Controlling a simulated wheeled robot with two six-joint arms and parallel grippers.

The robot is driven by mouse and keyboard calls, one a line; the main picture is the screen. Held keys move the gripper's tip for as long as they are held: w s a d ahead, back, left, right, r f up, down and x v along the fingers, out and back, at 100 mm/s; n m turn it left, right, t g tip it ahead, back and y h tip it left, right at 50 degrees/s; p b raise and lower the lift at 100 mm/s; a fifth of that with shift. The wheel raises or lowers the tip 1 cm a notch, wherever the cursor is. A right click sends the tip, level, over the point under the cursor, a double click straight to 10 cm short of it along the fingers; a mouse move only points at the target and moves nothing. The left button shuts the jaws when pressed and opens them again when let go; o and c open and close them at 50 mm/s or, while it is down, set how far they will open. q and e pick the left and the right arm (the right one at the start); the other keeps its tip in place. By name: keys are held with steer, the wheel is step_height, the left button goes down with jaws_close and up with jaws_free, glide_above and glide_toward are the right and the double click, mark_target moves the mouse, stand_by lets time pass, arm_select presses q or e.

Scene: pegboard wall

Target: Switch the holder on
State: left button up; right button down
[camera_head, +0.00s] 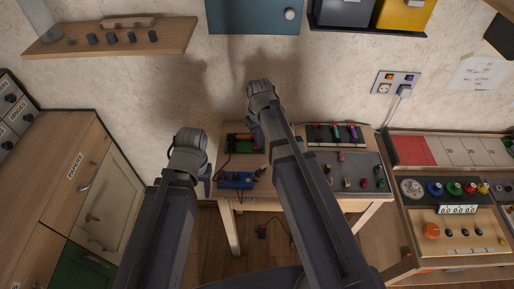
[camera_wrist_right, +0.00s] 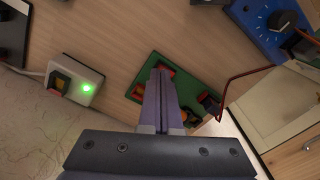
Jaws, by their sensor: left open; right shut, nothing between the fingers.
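A green board (camera_wrist_right: 195,85) with red and orange parts, which looks like the holder, lies on the wooden table; it also shows in the head view (camera_head: 243,143). A dark part with a red wire (camera_wrist_right: 210,103) sits at its right edge. My right gripper (camera_wrist_right: 160,72) is shut and empty, its fingers in front of the board and hiding its middle. I cannot tell whether they touch it. In the head view the right gripper (camera_head: 253,128) is beside the board. My left gripper (camera_head: 206,182) is open, left of the blue box.
A pale box with a rocker switch (camera_wrist_right: 75,80) and a lit green light is left of the board. A blue box with a black knob (camera_wrist_right: 268,28) is at upper right; it shows in the head view (camera_head: 235,180). A grey tray (camera_head: 350,172) holds small parts.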

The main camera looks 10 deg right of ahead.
steer(key=shift+f+b, duration=0.35)
steer(key=shift+f, duration=0.05)
step_height(320, 180, up, 7)
steer(key=p, duration=0.7)
stand_by(0.4)
steer(key=shift+s+a, duration=0.15)
steer(key=s+a+n+h, duration=0.1)
steer(key=s+a, duration=0.9)
steer(key=s, duration=0.4)
stand_by(0.5)
